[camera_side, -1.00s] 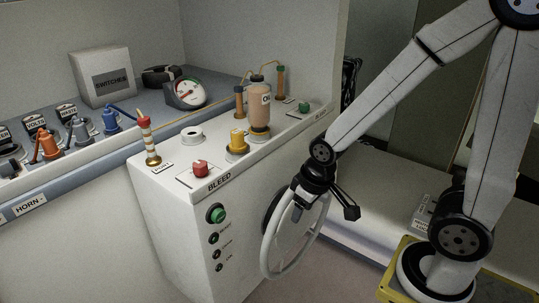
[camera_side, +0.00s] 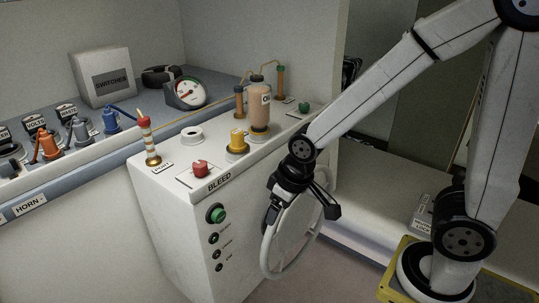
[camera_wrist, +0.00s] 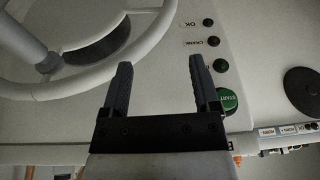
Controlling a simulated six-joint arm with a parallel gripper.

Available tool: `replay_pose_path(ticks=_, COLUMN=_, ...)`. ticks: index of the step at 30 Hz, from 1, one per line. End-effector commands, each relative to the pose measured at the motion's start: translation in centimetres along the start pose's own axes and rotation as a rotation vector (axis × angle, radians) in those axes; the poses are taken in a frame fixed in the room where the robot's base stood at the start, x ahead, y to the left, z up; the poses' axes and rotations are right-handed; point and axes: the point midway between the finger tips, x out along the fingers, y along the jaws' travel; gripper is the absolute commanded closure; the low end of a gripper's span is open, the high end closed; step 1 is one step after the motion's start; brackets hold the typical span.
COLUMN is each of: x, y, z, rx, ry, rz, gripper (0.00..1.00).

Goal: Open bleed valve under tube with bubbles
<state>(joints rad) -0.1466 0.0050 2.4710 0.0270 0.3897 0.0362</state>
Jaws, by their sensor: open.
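The console top marked BLEED carries a red knob (camera_side: 200,169), a yellow knob (camera_side: 237,142) and a green knob (camera_side: 304,109). A red-and-white banded tube (camera_side: 149,141) stands near the red knob. Two amber tubes, one (camera_side: 239,101) behind the yellow knob and one (camera_side: 280,82) near the green knob, stand beside the oil bottle (camera_side: 259,105). Bubbles are too small to tell in any tube. My gripper (camera_side: 271,213) is open and empty in front of the console, below its top edge. The wrist view shows its two fingers (camera_wrist: 158,65) apart.
A steering wheel (camera_side: 271,265) on the console front is close to my gripper; it also shows in the wrist view (camera_wrist: 100,78). A green START button (camera_side: 216,214) and several small buttons are left of it.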

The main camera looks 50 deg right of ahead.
Motion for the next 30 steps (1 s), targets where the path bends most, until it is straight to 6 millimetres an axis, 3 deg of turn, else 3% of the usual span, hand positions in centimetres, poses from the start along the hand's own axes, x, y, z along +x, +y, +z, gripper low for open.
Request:
replay_pose_path(ticks=9, x=-2.7, y=-9.5, z=-4.1, rx=-0.145, ry=0.057, rz=-0.103, gripper=0.21)
replay_pose_path(ticks=16, x=-5.0, y=-15.0, z=-6.0, rx=-0.259, ry=0.067, rz=-0.160, gripper=0.21)
replay_pose_path(ticks=23, x=-6.6, y=-17.3, z=-8.2, rx=-0.394, ry=0.043, rz=-0.169, gripper=0.21)
replay_pose_path(ticks=30, x=-7.8, y=-16.4, z=-11.8, rx=-0.571, ry=-0.017, rz=-0.145, gripper=0.21)
